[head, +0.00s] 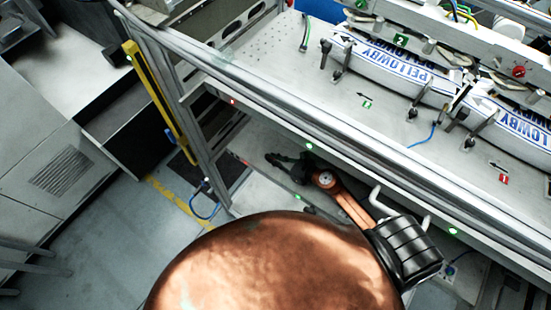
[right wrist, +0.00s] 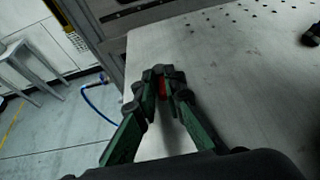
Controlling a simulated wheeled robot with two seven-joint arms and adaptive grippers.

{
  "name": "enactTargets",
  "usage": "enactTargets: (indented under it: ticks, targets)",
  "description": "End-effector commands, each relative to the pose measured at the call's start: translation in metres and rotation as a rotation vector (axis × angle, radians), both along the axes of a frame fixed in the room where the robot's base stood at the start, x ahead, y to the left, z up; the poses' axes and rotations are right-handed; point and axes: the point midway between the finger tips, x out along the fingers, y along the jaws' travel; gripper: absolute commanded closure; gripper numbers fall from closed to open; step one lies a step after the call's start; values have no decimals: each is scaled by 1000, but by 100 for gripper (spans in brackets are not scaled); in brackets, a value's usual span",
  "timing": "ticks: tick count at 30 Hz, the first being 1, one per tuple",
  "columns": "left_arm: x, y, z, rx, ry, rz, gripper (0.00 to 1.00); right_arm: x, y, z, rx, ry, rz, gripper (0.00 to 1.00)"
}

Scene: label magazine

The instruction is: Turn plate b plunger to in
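Several small plungers with dark knobs stand on the pale machine deck at the upper right in the head view. One is the dark-knobbed plunger (head: 325,52) at the left, another is the plunger (head: 412,113) near the middle. I cannot read which belongs to plate b. My right gripper (head: 272,158) is below and in front of the deck's front rail, well away from the plungers. In the right wrist view its green fingers (right wrist: 160,72) converge at the tips and look shut. A small red patch shows between them; no held object is clear. My left gripper is out of view.
A long metal rail (head: 290,115) runs along the deck front. Label stacks (head: 385,62) reading PELLOWBY lie behind the plungers. A green marker (head: 367,103) and red marker (head: 503,179) sit on the deck. A yellow post (head: 150,90) stands left; a blue hose (head: 203,208) hangs below.

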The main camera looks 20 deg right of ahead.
Motion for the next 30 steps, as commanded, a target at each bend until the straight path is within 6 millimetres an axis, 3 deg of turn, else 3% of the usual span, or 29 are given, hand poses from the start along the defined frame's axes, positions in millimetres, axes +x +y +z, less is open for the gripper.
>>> enactTargets:
  ticks: [6, 17, 30]
  targets:
    - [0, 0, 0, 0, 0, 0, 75, 1, 2, 1, 2, -1, 2, 74]
    - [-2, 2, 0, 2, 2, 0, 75, -4, -3, 2, 0, 0, 0, 74]
    - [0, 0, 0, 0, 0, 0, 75, -71, -40, 33, 0, 2, 1, 74]
